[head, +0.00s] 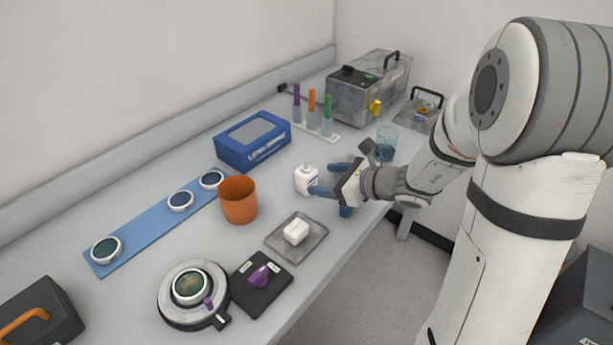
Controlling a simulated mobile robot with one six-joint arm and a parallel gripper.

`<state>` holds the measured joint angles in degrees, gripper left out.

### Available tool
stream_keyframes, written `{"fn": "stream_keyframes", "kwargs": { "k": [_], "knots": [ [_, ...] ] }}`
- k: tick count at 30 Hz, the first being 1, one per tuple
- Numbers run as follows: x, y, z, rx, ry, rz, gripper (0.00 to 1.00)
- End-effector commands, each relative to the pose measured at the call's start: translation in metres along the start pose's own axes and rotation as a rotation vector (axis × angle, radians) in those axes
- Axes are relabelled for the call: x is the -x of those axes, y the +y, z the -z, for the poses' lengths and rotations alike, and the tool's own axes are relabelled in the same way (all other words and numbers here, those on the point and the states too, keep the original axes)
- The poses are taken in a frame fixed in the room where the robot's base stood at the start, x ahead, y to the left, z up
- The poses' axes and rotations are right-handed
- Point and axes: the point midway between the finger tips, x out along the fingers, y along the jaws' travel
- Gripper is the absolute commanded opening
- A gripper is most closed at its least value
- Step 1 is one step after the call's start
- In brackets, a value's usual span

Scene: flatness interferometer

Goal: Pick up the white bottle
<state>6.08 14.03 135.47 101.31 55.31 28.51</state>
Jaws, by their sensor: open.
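The white bottle (305,180) stands upright on the grey bench, with a small narrow top and a blue-marked label on its side. My gripper (323,179) reaches in from the right with blue fingers, open. Its fingertips are close to the bottle's right side, and one finger overlaps the bottle's lower right edge in the picture. I cannot tell whether the fingers touch the bottle or lie around it.
An orange cup (238,200) stands left of the bottle, and a blue box (253,143) is behind it.

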Motion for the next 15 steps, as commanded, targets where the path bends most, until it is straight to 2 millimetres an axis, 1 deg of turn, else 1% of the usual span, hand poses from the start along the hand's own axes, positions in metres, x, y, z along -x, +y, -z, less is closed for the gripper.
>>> {"fn": "stream_keyframes", "kwargs": {
  "k": [1,5,14,15],
  "knots": [
    [-0.004,-0.007,0.006,-0.046,-0.009,0.023,0.67],
    [-0.011,-0.016,0.010,-0.103,-0.024,0.056,0.67],
    [-0.044,-0.016,0.009,-0.107,-0.025,0.058,0.67],
    [-0.050,-0.014,0.008,-0.108,-0.024,0.057,0.67]
  ]
}}
